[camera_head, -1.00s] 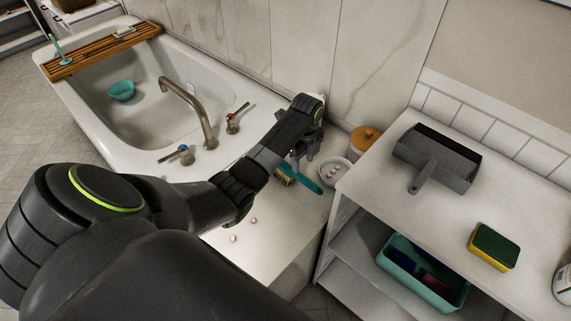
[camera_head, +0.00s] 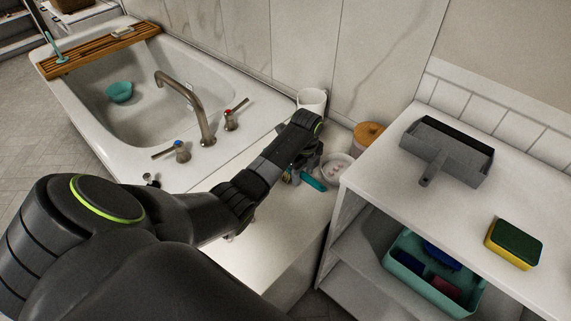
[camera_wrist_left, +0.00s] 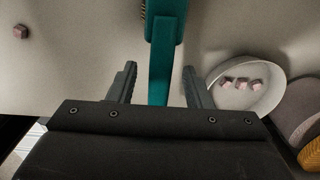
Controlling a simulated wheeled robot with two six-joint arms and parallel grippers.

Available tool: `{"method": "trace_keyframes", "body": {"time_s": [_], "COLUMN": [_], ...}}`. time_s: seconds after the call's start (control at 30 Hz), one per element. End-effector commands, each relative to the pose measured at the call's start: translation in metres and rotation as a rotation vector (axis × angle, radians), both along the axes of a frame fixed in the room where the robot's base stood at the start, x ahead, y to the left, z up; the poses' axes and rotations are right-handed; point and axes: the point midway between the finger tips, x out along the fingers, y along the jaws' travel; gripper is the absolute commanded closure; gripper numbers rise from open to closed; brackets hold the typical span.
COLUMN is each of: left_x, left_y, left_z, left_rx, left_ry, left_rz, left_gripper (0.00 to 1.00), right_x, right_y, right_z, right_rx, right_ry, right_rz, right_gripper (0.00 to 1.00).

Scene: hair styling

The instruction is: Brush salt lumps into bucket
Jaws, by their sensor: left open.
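A teal brush (camera_head: 313,182) with tan bristles lies on the white ledge, partly hidden by my left gripper (camera_head: 304,166). In the left wrist view, its teal handle (camera_wrist_left: 161,62) runs between the two open fingers, with a gap on each side. A shallow white round container (camera_head: 335,171) stands just right of the brush. In the left wrist view, the white container (camera_wrist_left: 276,96) holds a few pinkish salt lumps (camera_wrist_left: 243,84). Another lump (camera_wrist_left: 20,32) lies loose on the ledge left of the brush. My right gripper is out of view.
A white cup (camera_head: 311,98) and a wooden-lidded jar (camera_head: 368,134) stand by the wall. The shelf (camera_head: 405,190) at right bears a dark dustpan (camera_head: 447,150) and a sponge (camera_head: 513,244). A bathtub with a faucet (camera_head: 183,95) is at left.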

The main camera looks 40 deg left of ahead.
Motion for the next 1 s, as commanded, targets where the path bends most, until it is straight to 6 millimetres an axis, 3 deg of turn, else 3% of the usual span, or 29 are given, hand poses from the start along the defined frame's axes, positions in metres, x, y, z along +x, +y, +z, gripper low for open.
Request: {"method": "trace_keyframes", "body": {"time_s": [0.17, 0.5, 0.67, 1.0], "left_x": [0.0, 0.0, 0.0, 0.0], "left_y": [0.0, 0.0, 0.0, 0.0], "left_z": [0.0, 0.0, 0.005, 0.051], "left_rx": [0.0, -0.001, 0.0, 0.0], "left_ry": [0.0, 0.0, -0.002, -0.002], "left_rz": [0.0, 0.0, 0.0, 0.0], "left_gripper": [0.56, 1.0, 1.0, 1.0], "right_x": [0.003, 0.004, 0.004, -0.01], "right_y": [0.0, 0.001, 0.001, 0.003], "right_z": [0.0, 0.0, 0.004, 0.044], "right_rx": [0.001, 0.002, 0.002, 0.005], "right_ry": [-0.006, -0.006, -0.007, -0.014], "right_rz": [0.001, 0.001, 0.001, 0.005], "right_gripper": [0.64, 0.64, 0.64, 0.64]}}
